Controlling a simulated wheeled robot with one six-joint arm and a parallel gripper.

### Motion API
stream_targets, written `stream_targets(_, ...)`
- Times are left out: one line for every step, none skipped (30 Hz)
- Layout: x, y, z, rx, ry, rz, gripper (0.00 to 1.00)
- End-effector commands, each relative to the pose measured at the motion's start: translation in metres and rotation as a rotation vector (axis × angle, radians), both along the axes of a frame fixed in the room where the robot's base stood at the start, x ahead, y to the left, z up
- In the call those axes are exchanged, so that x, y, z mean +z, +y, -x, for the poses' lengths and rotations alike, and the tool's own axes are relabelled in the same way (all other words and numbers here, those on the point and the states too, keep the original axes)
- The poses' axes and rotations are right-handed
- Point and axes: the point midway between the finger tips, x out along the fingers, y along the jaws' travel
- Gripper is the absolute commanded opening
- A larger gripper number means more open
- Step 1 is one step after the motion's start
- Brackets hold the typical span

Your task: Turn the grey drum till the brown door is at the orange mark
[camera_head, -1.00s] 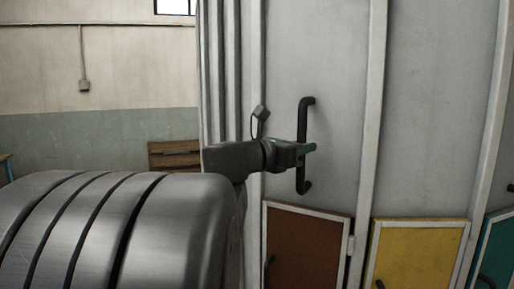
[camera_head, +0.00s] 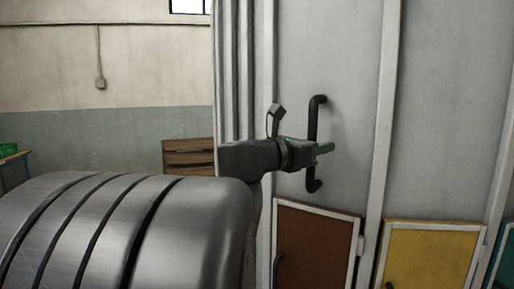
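The grey drum (camera_head: 438,110) fills the right half of the view, with pale upright ribs. A black upright bar handle (camera_head: 317,108) stands out from its wall. Whether the fingers press on the bar cannot be told. The brown door (camera_head: 318,248), framed in white, sits low on the drum below the handle, its bottom cut off by the picture edge. No orange mark is in view.
A yellow door (camera_head: 432,255) sits right of the brown one, with a teal door (camera_head: 501,268) at the right edge. A wooden crate (camera_head: 188,157) stands by the back wall. A green bin (camera_head: 8,150) on a table shows at far left. A metal shape blocks the lower left.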

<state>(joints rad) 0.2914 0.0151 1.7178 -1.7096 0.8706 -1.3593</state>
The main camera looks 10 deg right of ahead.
Motion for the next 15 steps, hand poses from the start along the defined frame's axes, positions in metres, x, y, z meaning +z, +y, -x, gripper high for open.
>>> stream_targets(0.0, 0.003, 0.001, 0.001, -0.001, 0.001, 0.39)
stream_targets(0.0, 0.006, 0.002, 0.001, -0.001, 0.001, 0.39)
stream_targets(0.0, 0.01, 0.004, 0.002, -0.002, 0.001, 0.39)
stream_targets(0.0, 0.013, 0.005, 0.003, -0.002, 0.001, 0.39)
stream_targets(0.0, 0.017, 0.007, 0.004, -0.003, 0.001, 0.39)
stream_targets(0.0, 0.023, 0.01, 0.004, -0.004, 0.001, 0.39)
stream_targets(0.0, 0.027, 0.012, 0.005, -0.003, 0.0, 0.39)
stream_targets(0.0, 0.032, 0.013, 0.005, -0.002, 0.0, 0.39)
stream_targets(0.0, 0.038, 0.016, 0.006, -0.002, 0.0, 0.39)
stream_targets(0.0, 0.043, 0.018, 0.006, -0.003, 0.001, 0.39)
stream_targets(0.0, 0.047, 0.02, 0.006, -0.003, 0.001, 0.39)
stream_targets(0.0, 0.053, 0.022, 0.006, -0.002, 0.0, 0.39)
stream_targets(0.0, 0.057, 0.024, 0.007, -0.002, 0.0, 0.39)
stream_targets(0.0, 0.061, 0.025, 0.007, -0.002, 0.0, 0.39)
stream_targets(0.0, 0.066, 0.028, 0.008, -0.002, 0.0, 0.39)
